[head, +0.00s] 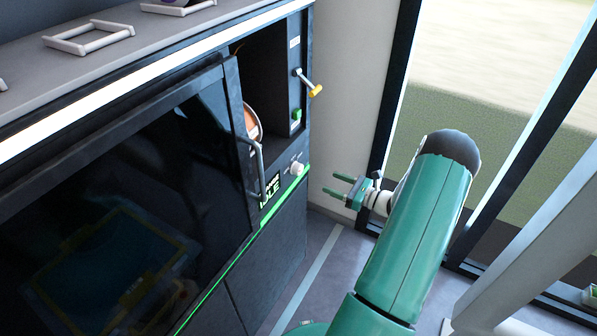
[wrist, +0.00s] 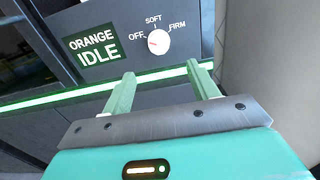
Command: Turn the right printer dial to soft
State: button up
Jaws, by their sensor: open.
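In the head view the dial (head: 297,168) is at the printer's right end. My gripper (wrist: 163,82) is open and empty, its two green fingers below and apart from the dial. In the head view my gripper (head: 342,186) is right of the dial, with a gap between.
A display (wrist: 94,52) reading ORANGE IDLE is left of the dial. A yellow-tipped lever (head: 315,90) and green button (head: 296,114) sit above it. A door handle (head: 256,168) stands out to the left. The window frame (head: 395,85) is close behind my arm.

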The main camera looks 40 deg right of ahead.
aim_at(301, 170)
jog(key=x, duration=1.2)
jog(key=shift+a, duration=0.15)
jog(key=c, duration=1)
